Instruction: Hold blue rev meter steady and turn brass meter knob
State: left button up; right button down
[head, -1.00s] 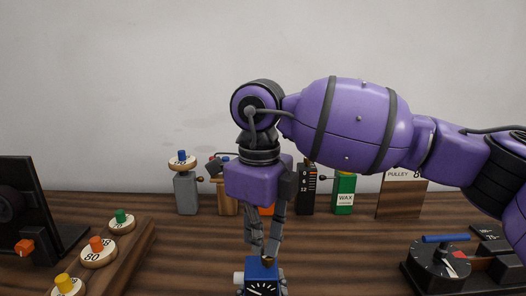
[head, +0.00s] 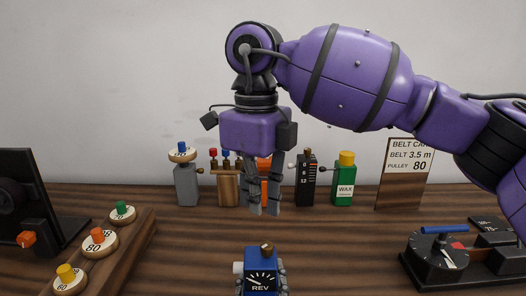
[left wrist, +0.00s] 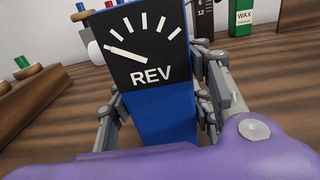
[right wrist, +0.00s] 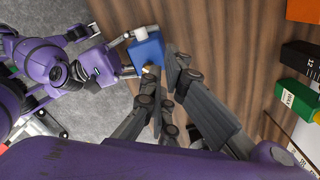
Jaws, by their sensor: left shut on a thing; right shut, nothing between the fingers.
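The blue rev meter (head: 260,280) stands upright at the front middle of the head view. Its black dial reads REV, with a white needle toward the left. A white stub (head: 238,268) sticks out on its left. The brass knob (head: 267,246) on top is bare of fingers. My left gripper (left wrist: 160,112) is shut on the meter, one finger on each side; the meter fills the middle of the left wrist view. My right gripper (head: 264,211) is shut and empty, pointing down above the knob, with a gap between. The meter also shows in the right wrist view (right wrist: 147,50).
Along the back stand a grey post (head: 186,184), a wooden rack (head: 228,188), an orange item, a black gauge (head: 305,180), a green wax bottle (head: 343,190) and a belt card (head: 400,180). A knobbed wooden board (head: 130,240) is left; a black device (head: 440,262) is right.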

aim_at(267, 248)
jog(key=f, duration=0.2)
jog(key=s+f, duration=0.1)
jog(key=f, duration=0.1)
jog(key=s+a+f, duration=0.1)
jog(key=shift+s+f, duration=0.1)
jog(key=shift+f, duration=0.55)
jog(key=shift+s+f, duration=0.1)
jog(key=shift+f, duration=0.05)
jog(key=shift+s+d, duration=0.1)
jog(key=shift+d, duration=0.1)
dwell(0.5)
jog(key=shift+w+d, duration=0.2)
jog(key=shift+w, duration=0.05)
dwell(0.3)
jog(key=shift+w+d, duration=0.4)
jog(key=shift+w, duration=0.1)
